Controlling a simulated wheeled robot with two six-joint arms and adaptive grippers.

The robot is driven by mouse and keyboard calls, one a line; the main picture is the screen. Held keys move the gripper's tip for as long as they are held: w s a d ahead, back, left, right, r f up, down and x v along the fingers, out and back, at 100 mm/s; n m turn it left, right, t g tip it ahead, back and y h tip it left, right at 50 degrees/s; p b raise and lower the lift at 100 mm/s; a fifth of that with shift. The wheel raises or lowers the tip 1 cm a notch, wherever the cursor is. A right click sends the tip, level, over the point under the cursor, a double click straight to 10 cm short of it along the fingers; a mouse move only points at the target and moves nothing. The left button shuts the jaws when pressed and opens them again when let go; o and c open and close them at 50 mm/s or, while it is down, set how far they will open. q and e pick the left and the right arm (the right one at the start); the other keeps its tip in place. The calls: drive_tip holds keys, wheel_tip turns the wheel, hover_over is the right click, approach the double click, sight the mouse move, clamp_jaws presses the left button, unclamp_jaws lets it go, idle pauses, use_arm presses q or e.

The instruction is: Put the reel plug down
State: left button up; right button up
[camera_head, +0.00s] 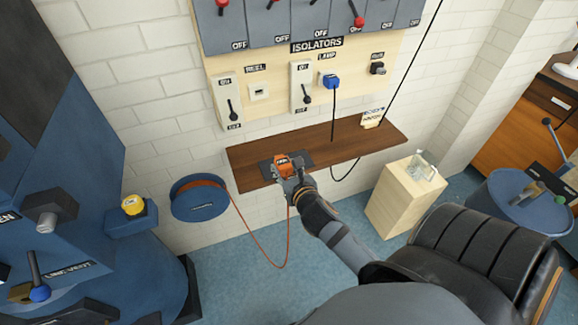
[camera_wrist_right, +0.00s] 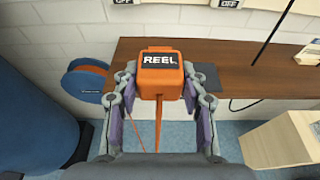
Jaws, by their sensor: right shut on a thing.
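The orange reel plug (camera_head: 282,160) is held in my right gripper (camera_head: 287,172) at the wooden shelf (camera_head: 365,140). In the right wrist view the plug (camera_wrist_right: 161,58) shows its REEL label upright between the two fingers, which are shut on its sides. It overlaps a dark pad (camera_head: 303,158) on the shelf; whether it touches the pad I cannot tell. Its orange cable (camera_head: 250,232) loops down to the blue reel (camera_head: 199,204) on the left. My left gripper is not in view.
The REEL socket (camera_head: 259,92) on the wall board is empty. A blue plug (camera_head: 331,81) sits under LAMP, with a black cable hanging down past the shelf. A small card (camera_head: 372,117) stands at the shelf's right. A wooden pedestal (camera_head: 400,200) stands right of my arm.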

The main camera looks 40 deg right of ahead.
sight(286, 162)
drive_tip(key=w+d, duration=0.1)
drive_tip(key=w+d+f, duration=0.1)
drive_tip(key=w, duration=0.1)
drive_tip(key=shift+d+f, duration=0.1)
drive_tip(key=shift+d, duration=0.05)
drive_tip(key=w+d+f, duration=0.3)
drive_tip(key=w+f, duration=0.1)
drive_tip(key=f, duration=0.1)
drive_tip(key=w+d+f, duration=0.2)
drive_tip(key=w, duration=0.1)
drive_tip(key=shift+d+f, duration=0.15)
drive_tip(key=shift+d, duration=0.15)
drive_tip(key=shift+w+d+f, duration=0.15)
drive_tip(key=shift+f, duration=0.15)
drive_tip(key=shift+w+d+f, duration=0.1)
drive_tip(key=shift+w+d+f+b, duration=0.15)
drive_tip(key=shift+f+b, duration=0.2)
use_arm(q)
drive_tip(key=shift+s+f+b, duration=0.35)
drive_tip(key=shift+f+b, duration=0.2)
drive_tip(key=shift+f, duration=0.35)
use_arm(e)
drive_tip(key=shift+f, duration=1.4)
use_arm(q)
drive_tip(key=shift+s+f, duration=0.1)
use_arm(e)
drive_tip(key=shift+f, duration=0.15)
